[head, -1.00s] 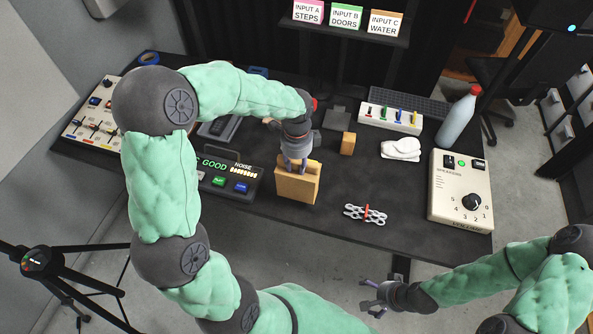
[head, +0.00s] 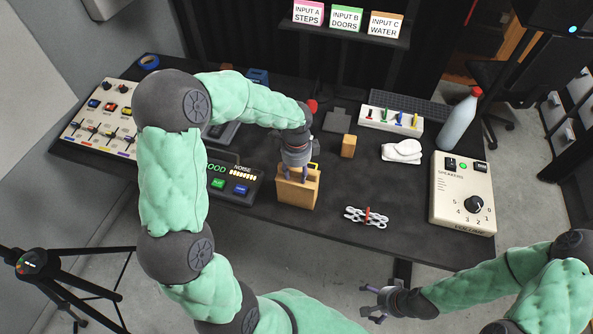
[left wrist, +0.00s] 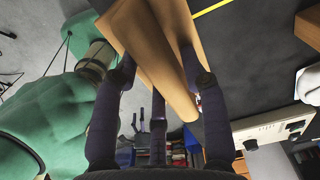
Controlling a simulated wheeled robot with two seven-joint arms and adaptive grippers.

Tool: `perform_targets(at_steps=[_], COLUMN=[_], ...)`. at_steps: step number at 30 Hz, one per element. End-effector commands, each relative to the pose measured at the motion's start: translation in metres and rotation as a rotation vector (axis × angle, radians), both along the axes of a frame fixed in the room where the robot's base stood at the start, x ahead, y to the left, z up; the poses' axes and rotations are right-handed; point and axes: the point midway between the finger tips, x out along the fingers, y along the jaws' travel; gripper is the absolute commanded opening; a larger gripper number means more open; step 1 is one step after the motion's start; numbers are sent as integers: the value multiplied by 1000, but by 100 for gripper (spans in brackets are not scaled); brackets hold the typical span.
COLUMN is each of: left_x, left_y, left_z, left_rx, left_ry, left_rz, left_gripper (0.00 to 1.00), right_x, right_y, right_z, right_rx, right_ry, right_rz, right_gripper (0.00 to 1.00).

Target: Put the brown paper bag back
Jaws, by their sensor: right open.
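The brown paper bag (head: 297,194) stands upright near the front edge of the dark table, left of the white clips. My left gripper (head: 294,174) is over it from above, its fingers reaching down at the bag's top. In the left wrist view the bag (left wrist: 155,60) runs between the gripper's dark fingers (left wrist: 158,85). Whether they press on it is hidden. A bit of yellow line shows on the table behind the bag in the left wrist view (left wrist: 210,8). My right gripper (head: 378,302) is open and empty in front of the table, low at the right.
A button panel with a noise meter (head: 232,180) is close left of the bag. A small tan block (head: 348,146) stands behind right. White clips (head: 367,216), a folded white cloth (head: 402,150), a speaker box (head: 463,195) and a bottle (head: 459,120) stand further right. The table between is clear.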

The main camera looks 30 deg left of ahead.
Motion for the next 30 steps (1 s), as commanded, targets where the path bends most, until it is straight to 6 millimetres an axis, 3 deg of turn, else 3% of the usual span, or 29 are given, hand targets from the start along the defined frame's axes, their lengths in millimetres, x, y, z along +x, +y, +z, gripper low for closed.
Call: perform_targets(at_steps=[10, 14, 30], left_x=[0, 0, 1], left_y=[0, 0, 0], left_z=[1, 10, 108], left_rx=[0, 0, 2], left_ry=[1, -1, -3], left_rz=[0, -1, 0], left_gripper=[55, 55, 55], right_x=[0, 0, 0], right_y=[0, 0, 0], right_z=[1, 4, 31], right_rx=[0, 0, 0], right_ry=[0, 0, 0], right_rz=[0, 0, 0], right_gripper=[90, 90, 90])
